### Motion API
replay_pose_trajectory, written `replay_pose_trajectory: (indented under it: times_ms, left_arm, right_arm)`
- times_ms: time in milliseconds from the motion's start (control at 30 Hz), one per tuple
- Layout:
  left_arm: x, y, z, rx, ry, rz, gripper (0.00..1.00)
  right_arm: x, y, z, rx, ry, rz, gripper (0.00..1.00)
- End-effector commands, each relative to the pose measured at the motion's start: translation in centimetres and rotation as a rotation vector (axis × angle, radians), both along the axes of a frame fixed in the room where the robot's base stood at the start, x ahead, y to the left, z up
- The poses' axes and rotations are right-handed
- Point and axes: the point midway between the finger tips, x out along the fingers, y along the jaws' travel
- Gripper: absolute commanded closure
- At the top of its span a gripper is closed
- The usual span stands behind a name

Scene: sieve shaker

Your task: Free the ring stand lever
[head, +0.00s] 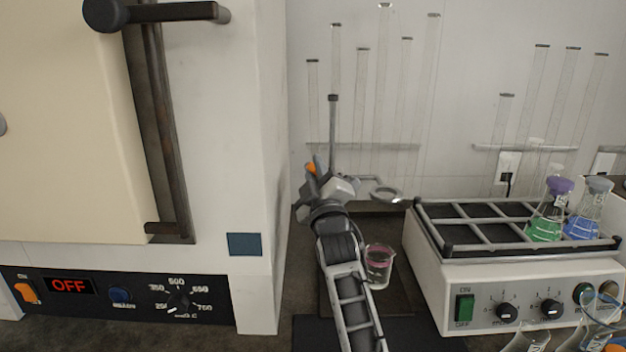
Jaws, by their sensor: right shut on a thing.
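The ring stand is behind the shaker's left end, with a thin upright rod (333,122) and a metal ring (386,193) reaching out to the right. A small orange piece (311,168), which looks like the ring stand lever, shows at the left of the rod, by my fingertips. My right gripper (318,174) reaches up from below and is shut on this lever. The gripper hides most of the clamp and the lower rod. How far the lever is turned cannot be told. My left gripper is not in view.
A beaker with pinkish liquid (379,265) stands close to the right of my right arm. A shaker (530,288) with flasks in its rack is at the right. A large furnace (240,120) fills the left. Glass tubes (384,90) stand along the back wall.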

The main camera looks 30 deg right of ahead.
Motion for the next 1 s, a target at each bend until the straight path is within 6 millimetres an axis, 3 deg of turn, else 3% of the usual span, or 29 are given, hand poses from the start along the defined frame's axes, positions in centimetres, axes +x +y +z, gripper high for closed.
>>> replay_pose_trajectory:
  times_ms: [767, 800, 867, 1000]
  left_arm:
    - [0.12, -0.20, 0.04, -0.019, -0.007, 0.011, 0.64]
    - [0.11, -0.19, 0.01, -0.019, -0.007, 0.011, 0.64]
    - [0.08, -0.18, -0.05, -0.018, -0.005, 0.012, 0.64]
    - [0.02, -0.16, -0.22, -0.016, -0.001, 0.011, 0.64]
  right_arm:
    - [-0.21, -0.38, 0.53, 0.098, -0.061, -0.002, 1.00]
    - [-0.21, -0.38, 0.53, 0.098, -0.062, -0.002, 0.82]
    - [-0.21, -0.38, 0.53, 0.098, -0.062, -0.001, 0.66]
    - [-0.20, -0.36, 0.50, 0.097, -0.061, -0.001, 0.63]
